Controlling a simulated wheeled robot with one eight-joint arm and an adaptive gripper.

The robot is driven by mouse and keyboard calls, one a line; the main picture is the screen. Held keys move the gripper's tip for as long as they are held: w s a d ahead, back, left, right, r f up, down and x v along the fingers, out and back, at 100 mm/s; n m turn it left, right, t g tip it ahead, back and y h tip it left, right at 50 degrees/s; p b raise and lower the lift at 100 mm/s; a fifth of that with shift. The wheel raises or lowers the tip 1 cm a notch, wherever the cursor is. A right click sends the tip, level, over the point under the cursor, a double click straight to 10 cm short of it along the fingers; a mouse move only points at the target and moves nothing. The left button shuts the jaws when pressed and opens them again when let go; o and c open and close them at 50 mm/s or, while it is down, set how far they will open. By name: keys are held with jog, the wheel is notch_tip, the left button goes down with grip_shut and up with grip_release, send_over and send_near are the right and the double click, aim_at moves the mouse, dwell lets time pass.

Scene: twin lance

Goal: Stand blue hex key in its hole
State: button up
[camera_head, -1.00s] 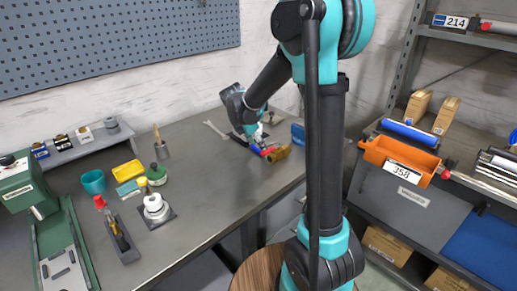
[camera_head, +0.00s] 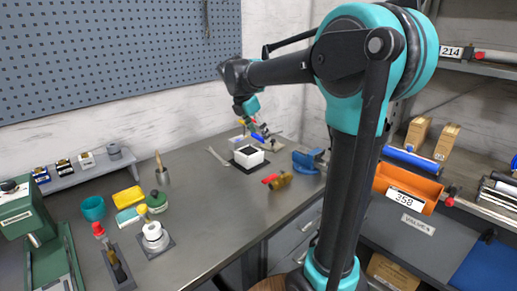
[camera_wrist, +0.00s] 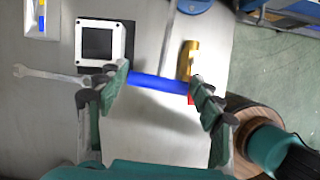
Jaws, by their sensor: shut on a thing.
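The blue hex key (camera_wrist: 160,84) shows in the wrist view as a thick blue bar lying crosswise between the fingers of my gripper (camera_wrist: 160,90). In the head view my gripper (camera_head: 256,129) is above the bench, with the blue key (camera_head: 259,137) at its fingertips, tilted. A white square block with a dark square opening (camera_wrist: 81,44) lies on a dark pad, up and left of the key in the wrist view. It also shows in the head view (camera_head: 243,160), below my gripper. I cannot tell which hole belongs to the key.
A brass piece (camera_head: 282,180) with a red end lies to the right on the bench, near a blue vise-like object (camera_head: 308,161). The middle of the bench (camera_head: 215,195) is clear.

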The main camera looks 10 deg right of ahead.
jog(key=shift+r, duration=0.95)
jog(key=shift+w+a, duration=0.15)
jog(key=shift+w, duration=0.1)
jog(key=w+a+f+m+g+y, duration=0.1)
jog(key=w+a+f+m+y, duration=0.1)
jog(key=w+a+y, duration=0.4)
jog(key=w+a+f+m+g+y, duration=0.1)
jog(key=w+f+m+y, duration=0.2)
jog(key=w, duration=0.5)
jog(key=w+d+r+m+t+y, duration=0.1)
jog(key=w+r+y, duration=0.2)
jog(key=w, duration=0.3)
jog(key=w+d+r+m+t+y, duration=0.1)
jog(key=w+r+y, duration=0.1)
jog(key=w+y, duration=0.2)
jog(key=shift+w+d+r+m+y, duration=0.3)
jog(key=shift+w+r, duration=0.1)
jog(key=shift+w, duration=0.55)
jog(key=shift+f, duration=2.9)
jog(key=shift+f, duration=1.8)
